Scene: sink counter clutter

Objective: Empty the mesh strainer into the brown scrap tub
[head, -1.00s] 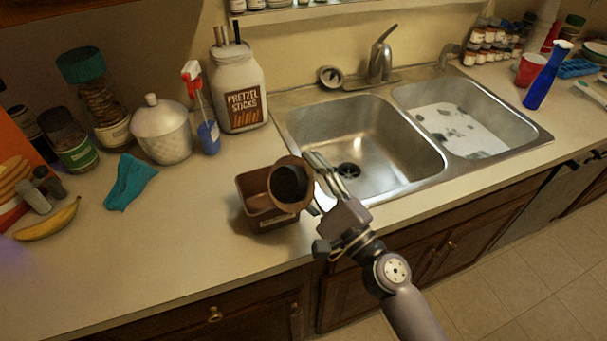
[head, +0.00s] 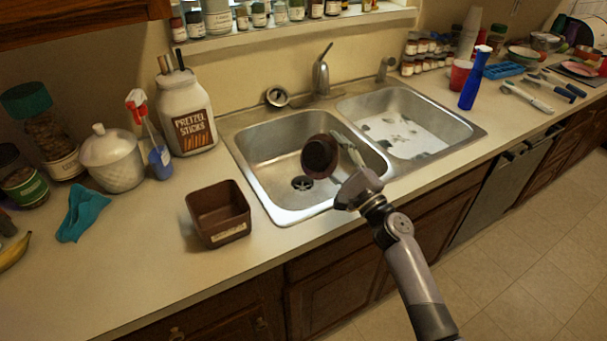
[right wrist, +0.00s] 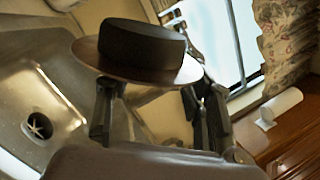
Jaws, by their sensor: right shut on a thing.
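My right gripper (head: 347,150) is shut on the mesh strainer (head: 319,156), a dark round cup with a wide brown rim. It is held tilted above the left sink basin, apart from the tub. The right wrist view shows its dark cup (right wrist: 142,44) and copper-coloured rim (right wrist: 90,52) at the fingers. I cannot see whether anything is inside it. The brown scrap tub (head: 232,230) stands upright on the counter left of the sink. Its dark inside shows no clear contents. My left gripper is not in view.
The left basin (head: 270,150) has an open drain (head: 302,183); the right basin (head: 400,130) holds pale, spotted contents. A faucet (head: 321,75) stands behind. A pretzel jar (head: 187,112), spray bottle (head: 158,155) and teal cloth (head: 82,212) lie left. The counter before the tub is clear.

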